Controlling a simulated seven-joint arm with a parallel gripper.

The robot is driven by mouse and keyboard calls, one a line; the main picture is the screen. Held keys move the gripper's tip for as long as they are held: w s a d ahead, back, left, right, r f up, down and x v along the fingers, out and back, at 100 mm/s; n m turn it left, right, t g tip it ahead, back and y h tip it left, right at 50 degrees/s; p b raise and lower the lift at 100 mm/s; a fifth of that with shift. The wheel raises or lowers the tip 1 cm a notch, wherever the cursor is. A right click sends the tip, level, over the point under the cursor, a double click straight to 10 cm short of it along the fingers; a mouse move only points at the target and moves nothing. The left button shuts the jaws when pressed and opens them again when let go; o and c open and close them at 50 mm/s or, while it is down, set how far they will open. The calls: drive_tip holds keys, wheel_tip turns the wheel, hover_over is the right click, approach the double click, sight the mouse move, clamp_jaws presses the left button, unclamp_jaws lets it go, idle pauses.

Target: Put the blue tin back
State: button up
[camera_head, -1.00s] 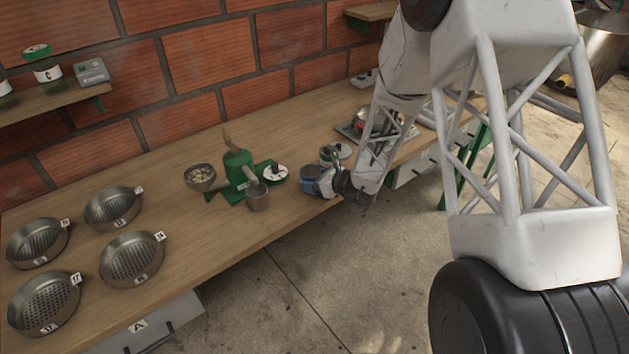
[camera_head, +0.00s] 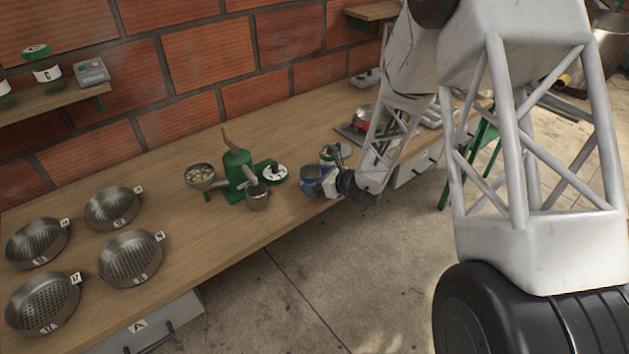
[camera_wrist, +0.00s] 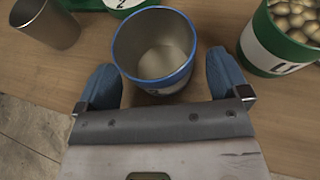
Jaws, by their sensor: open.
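The blue tin (camera_wrist: 154,48) is an open, empty metal can with a blue rim, upright on the wooden bench in the wrist view. My gripper (camera_wrist: 164,85) is open, with one blue fingertip on each side of the tin's near part. The fingers look apart from its wall; contact cannot be made out. In the head view my gripper (camera_head: 328,182) is at the bench's front edge, beside the blue tin (camera_head: 311,175), which it partly covers.
A green-and-white tin of beans (camera_wrist: 284,36) stands close to my right finger. A metal cup (camera_wrist: 45,22) is at left. The green pulper (camera_head: 238,174) stands left of the tin. Several numbered sieves (camera_head: 130,258) sit at the bench's left end. A shelf (camera_head: 50,104) is on the wall.

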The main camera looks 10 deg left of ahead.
drive_tip(key=v, duration=1)
drive_tip(key=shift+s+d+r, duration=0.15)
drive_tip(key=shift+s+d, duration=0.1)
drive_tip(key=shift+d, duration=0.05)
idle(0.5)
drive_tip(key=s+d+r+n+g+h, duration=0.3)
drive_tip(key=s+r+n+g, duration=0.2)
drive_tip(key=s+r+n, duration=0.95)
drive_tip(key=s+d+r+n+h, duration=0.4)
drive_tip(key=s+d, duration=0.3)
drive_tip(key=s, duration=0.4)
drive_tip(key=s+d+r+n+t+h, duration=0.1)
drive_tip(key=s+d+r+n+h, duration=0.3)
drive_tip(key=s+d+r, duration=0.3)
drive_tip(key=s+d+h, duration=0.1)
drive_tip(key=s, duration=0.3)
drive_tip(key=shift+r+n+t, duration=0.15)
drive_tip(key=shift+n+t, duration=0.15)
drive_tip(key=shift+n, duration=0.05)
drive_tip(key=shift+c, duration=0.2)
idle(0.6)
